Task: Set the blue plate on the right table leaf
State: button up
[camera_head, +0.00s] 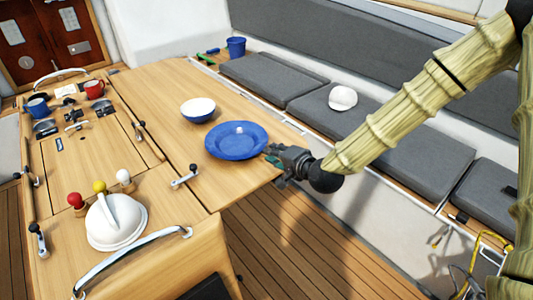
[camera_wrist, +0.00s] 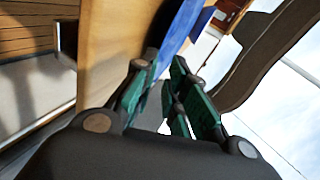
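The blue plate (camera_head: 236,140) is on the right table leaf (camera_head: 160,85), near its front right corner, with a small pale spot at its middle. My gripper (camera_head: 270,157) is at the plate's right rim, just over the leaf's right edge. In the wrist view the plate (camera_wrist: 180,32) is seen edge-on beyond my green fingertips (camera_wrist: 160,64), its rim lined up with the gap between them. The fingers are parted. Whether they touch the rim is not clear.
A blue-and-white bowl (camera_head: 198,110) stands behind the plate. A latch handle (camera_head: 185,177) is left of it. A white domed object (camera_head: 116,221) and coloured knobs (camera_head: 100,188) are at front left. A grey cushioned bench (camera_head: 395,140) with a white cap (camera_head: 343,98) lies right.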

jog(key=shift+b+v, duration=0.5)
jog(key=shift+v, duration=2.1)
jog(key=s+d+f+n+g+h, duration=0.2)
jog(key=s+f+g, duration=0.1)
jog(key=s+f, duration=0.8)
jog(key=s+d+f+n+g+h, duration=0.25)
jog(key=s+f, duration=0.35)
jog(key=f, duration=0.8)
jog(key=s+d+f+n+g+h, duration=0.1)
jog(key=s+d+f+g, duration=0.1)
jog(key=s, duration=0.5)
jog(key=s+d+f+n+g, duration=0.2)
jog(key=s+d+f, duration=0.1)
jog(key=s+f, duration=0.3)
jog(key=s+d+f+n+g+h, duration=0.1)
jog(key=s+d+f+n+g, duration=0.1)
jog(key=s, duration=0.6)
jog(key=shift+s+d+f+h, duration=0.2)
jog(key=shift+d+f+h, duration=0.15)
jog(key=shift+d+f, duration=0.6)
